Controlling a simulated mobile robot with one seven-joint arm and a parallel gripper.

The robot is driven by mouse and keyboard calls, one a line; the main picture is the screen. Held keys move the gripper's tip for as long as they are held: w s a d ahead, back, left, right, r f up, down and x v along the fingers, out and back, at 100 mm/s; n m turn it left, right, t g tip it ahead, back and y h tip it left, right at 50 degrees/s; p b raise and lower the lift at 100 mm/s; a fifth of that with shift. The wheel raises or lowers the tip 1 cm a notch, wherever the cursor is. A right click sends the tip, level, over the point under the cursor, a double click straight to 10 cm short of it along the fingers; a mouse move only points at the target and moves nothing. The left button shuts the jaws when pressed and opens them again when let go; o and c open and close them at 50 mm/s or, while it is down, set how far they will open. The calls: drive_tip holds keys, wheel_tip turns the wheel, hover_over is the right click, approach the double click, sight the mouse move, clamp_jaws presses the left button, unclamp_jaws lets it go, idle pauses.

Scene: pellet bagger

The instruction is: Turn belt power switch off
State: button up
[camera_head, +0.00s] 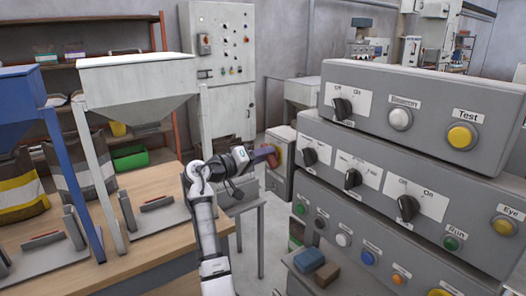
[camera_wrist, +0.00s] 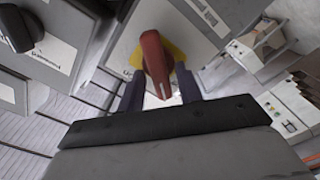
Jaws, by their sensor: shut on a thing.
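A red rotary switch handle (camera_wrist: 153,62) on a yellow plate (camera_wrist: 173,48) sits on the face of a grey box (camera_wrist: 197,20). It is the likely belt power switch, but its label is mostly hidden and I cannot read it. My gripper (camera_wrist: 159,84) has its dark fingers on either side of the red handle and is shut on it. In the head view my gripper (camera_head: 264,156) reaches right to the small grey box (camera_head: 280,185). The fingers and wrist hide most of the handle there, and the yellow plate shows only as a sliver.
A large stepped control panel (camera_head: 420,160) with black knobs and several coloured buttons fills the right, close to my arm. A wooden table (camera_head: 150,250) with hoppers, such as a white-topped one (camera_head: 135,85), stands left. A grey cabinet (camera_head: 225,110) stands behind.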

drive_tip(key=shift+a+f+n+p, duration=0.15)
drive_tip(key=shift+n+p, duration=1.05)
drive_tip(key=shift+n, duration=0.75)
drive_tip(key=shift+d+f+n+p, duration=0.1)
drive_tip(key=shift+n+p, duration=1.1)
drive_tip(key=shift+n, duration=0.75)
drive_tip(key=o, duration=0.6)
drive_tip(key=shift+a, duration=0.1)
drive_tip(key=b+v, duration=0.4)
drive_tip(key=v, duration=0.9)
drive_tip(key=shift+s+a+b, duration=0.25)
drive_tip(key=shift+a+b, duration=0.1)
drive_tip(key=shift+b, duration=0.05)
